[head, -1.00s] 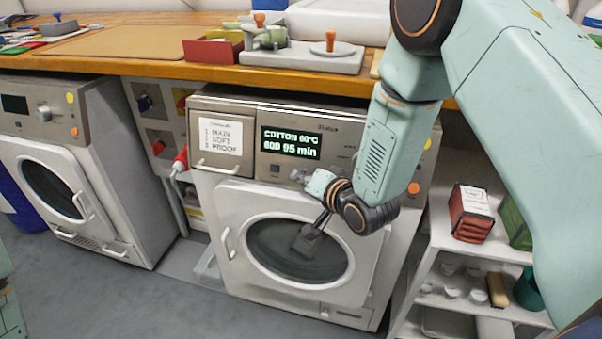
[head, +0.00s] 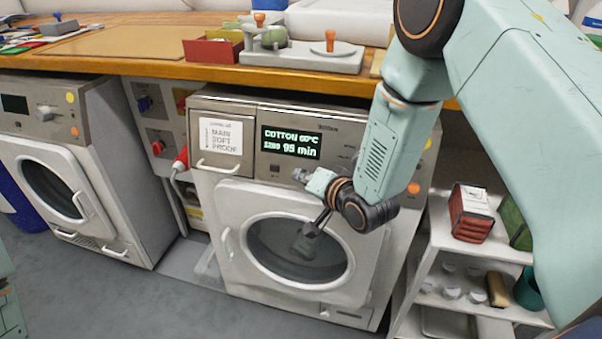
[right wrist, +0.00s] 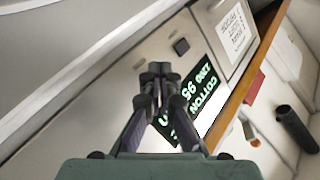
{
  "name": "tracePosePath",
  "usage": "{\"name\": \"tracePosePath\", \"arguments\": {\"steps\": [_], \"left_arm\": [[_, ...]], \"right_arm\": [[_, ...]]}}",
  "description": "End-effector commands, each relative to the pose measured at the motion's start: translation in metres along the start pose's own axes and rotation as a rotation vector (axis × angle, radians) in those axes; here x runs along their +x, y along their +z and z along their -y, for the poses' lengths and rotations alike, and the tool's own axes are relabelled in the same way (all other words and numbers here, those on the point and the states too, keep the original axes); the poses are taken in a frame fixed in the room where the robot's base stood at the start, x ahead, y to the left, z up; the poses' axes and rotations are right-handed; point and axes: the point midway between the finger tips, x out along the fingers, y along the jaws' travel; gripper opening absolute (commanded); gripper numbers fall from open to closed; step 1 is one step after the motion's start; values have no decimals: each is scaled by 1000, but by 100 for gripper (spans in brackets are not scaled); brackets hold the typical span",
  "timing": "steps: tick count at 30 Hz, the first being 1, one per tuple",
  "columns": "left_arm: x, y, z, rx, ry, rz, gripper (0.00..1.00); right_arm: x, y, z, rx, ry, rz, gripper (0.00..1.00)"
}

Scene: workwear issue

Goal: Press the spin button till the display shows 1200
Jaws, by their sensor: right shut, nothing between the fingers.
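The washing machine (head: 330,185) with the round glass door faces me in the head view. Its lit display (head: 290,142) reads "COTTON 60°C" above "1200 95 min"; it also shows in the right wrist view (right wrist: 197,92), partly behind my fingers. A dark square button (head: 275,169) sits below the display and shows in the right wrist view (right wrist: 181,46). My right gripper (head: 300,176) is shut and empty, its fingertips (right wrist: 155,72) at the panel right of that button. I cannot tell whether they touch; the spot behind them is hidden. My left gripper is out of view.
A second machine (head: 70,150) stands left, with a socket panel (head: 155,135) and red plug (head: 181,158) between. A wooden counter (head: 130,66) runs above.

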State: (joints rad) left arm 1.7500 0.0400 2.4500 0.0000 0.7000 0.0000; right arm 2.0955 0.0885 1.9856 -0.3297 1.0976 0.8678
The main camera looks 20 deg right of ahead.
Motion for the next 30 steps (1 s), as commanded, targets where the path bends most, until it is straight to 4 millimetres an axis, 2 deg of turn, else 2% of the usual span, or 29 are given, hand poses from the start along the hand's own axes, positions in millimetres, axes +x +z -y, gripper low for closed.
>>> {"name": "tracePosePath", "arguments": {"steps": [30], "left_arm": [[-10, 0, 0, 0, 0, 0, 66]], "right_arm": [[-11, 8, 8, 0, 0, 0, 0]]}}
